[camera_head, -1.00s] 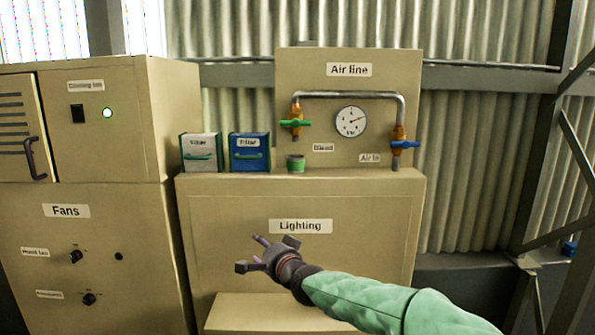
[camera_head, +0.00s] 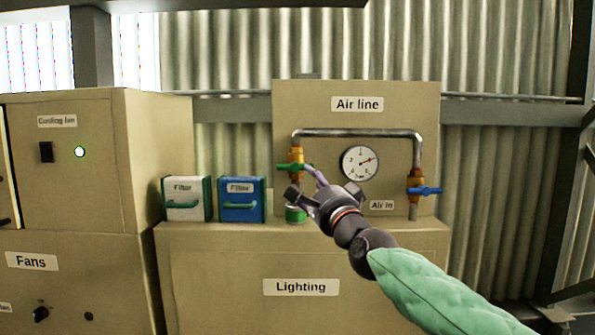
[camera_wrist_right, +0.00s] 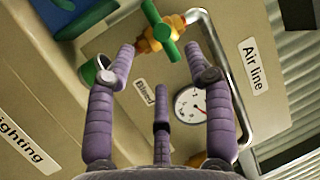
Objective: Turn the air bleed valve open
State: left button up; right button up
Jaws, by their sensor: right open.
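The air bleed valve has a green handle (camera_head: 289,167) on an orange-brass body (camera_head: 296,156) at the left end of the bent pipe. Its label reads "Bleed" (camera_wrist_right: 143,92) in the right wrist view. There the green handle (camera_wrist_right: 163,30) lies ahead of the fingers, near the top of the picture. My right gripper (camera_head: 305,183) is open and empty, just below and to the right of the valve in the head view. In the right wrist view its fingers (camera_wrist_right: 165,62) are spread, apart from the handle as far as I can tell. My left gripper is not in view.
A blue-handled valve (camera_head: 424,191) sits at the right pipe end by "Air in". A gauge (camera_head: 360,163) is between the valves. A green cup (camera_head: 296,214) stands under the bleed valve. White (camera_head: 187,199) and blue (camera_head: 242,200) filter boxes stand to the left.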

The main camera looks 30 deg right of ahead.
aim_at(297, 168)
jog(key=x, duration=0.4)
jog(key=p+x, duration=0.1)
jog(key=x, duration=0.3)
jog(key=shift+w+d+f, duration=0.15)
jog(key=shift+w+d, duration=0.05)
jog(key=shift+w, duration=0.15)
jog(key=shift+s, duration=0.1)
grip_shut()
